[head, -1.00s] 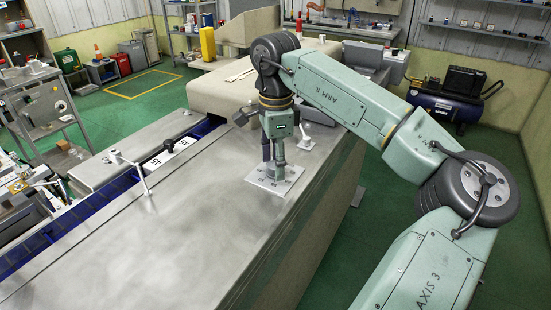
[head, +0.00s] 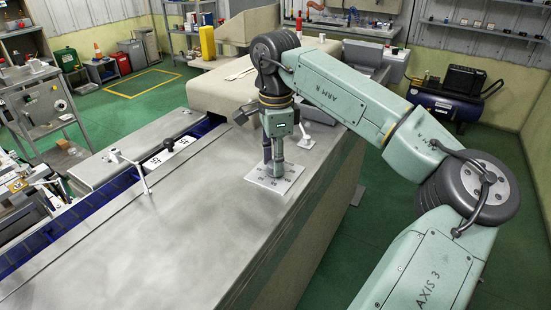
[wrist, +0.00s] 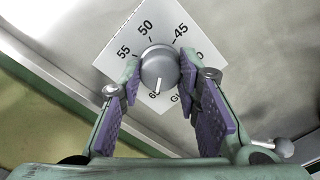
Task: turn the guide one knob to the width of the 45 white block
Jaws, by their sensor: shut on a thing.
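The guide one knob (wrist: 160,68) is a round grey dial on a white scale plate (wrist: 110,62), marked 55, 50 and 45 in the wrist view. Its white pointer line points down, at the partly hidden 60. My gripper (wrist: 160,66) is shut on the knob, one purple-padded finger on each side. The right finger hides part of the plate's right side. In the head view my gripper (head: 273,168) points straight down over the plate (head: 290,182), and the knob is mostly hidden. The white block (head: 170,153), printed 45, lies in the blue channel to the left.
A lever handle (head: 140,174) stands on the metal top left of the plate. Another small handle (head: 306,138) stands just behind my gripper. The steel top (head: 190,220) in front is clear, and its right edge runs close to the plate.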

